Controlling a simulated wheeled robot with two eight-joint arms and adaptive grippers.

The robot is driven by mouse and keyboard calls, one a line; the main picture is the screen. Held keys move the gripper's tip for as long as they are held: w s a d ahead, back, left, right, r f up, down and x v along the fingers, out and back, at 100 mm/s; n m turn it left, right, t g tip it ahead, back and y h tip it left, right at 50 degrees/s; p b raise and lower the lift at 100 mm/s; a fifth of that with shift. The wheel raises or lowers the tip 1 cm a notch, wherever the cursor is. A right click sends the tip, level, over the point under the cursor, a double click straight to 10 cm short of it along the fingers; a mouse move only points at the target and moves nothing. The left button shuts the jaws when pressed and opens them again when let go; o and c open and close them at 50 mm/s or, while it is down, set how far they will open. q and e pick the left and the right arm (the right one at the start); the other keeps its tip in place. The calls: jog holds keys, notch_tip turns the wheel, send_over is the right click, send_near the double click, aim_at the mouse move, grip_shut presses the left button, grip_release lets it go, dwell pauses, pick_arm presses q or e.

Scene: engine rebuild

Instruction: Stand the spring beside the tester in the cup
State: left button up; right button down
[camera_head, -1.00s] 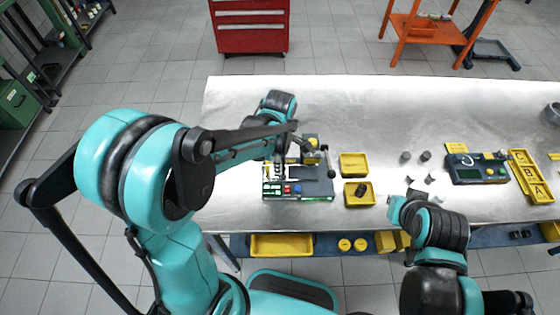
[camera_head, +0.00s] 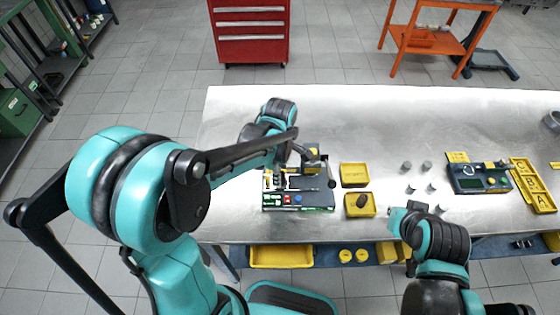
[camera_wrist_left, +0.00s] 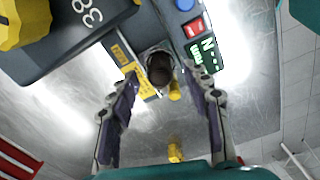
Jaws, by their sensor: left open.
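The tester (camera_head: 312,199), a dark unit with blue and red buttons, sits on the metal bench; it also shows in the left wrist view (camera_wrist_left: 70,52). In that view a dark, round, upright piece (camera_wrist_left: 160,70), apparently the spring, stands in a grey ring-like cup (camera_wrist_left: 148,56) by the tester's edge. My left gripper (camera_wrist_left: 160,82) is open, its fingers on either side of the piece with gaps visible. In the head view my left gripper is over the tester, its fingers mostly hidden. My right gripper (camera_head: 398,218) is low at the bench's front edge; its fingers are unclear.
Two yellow trays (camera_head: 354,166) are right of the tester; the front one (camera_head: 371,212) holds a dark cylinder (camera_head: 362,200). Several grey cylinders (camera_head: 427,166) stand farther right, near another dark device (camera_head: 478,178). The bench behind (camera_head: 370,115) is clear.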

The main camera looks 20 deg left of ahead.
pick_arm(q)
notch_tip(320, 180, up, 11)
dwell(0.3)
jog(key=shift+s+f, duration=0.1)
jog(key=s+a+f+m+t+b, duration=0.2)
jog(key=s+m, duration=0.3)
jog(key=m, duration=0.4)
jog(key=s+a+f+m+t+b, duration=0.2)
jog(key=s+m+t, duration=0.3)
jog(key=m, duration=0.4)
jog(key=shift+a+f+b, duration=0.25)
jog(key=shift+f+b, duration=0.3)
jog(key=shift+f, duration=0.25)
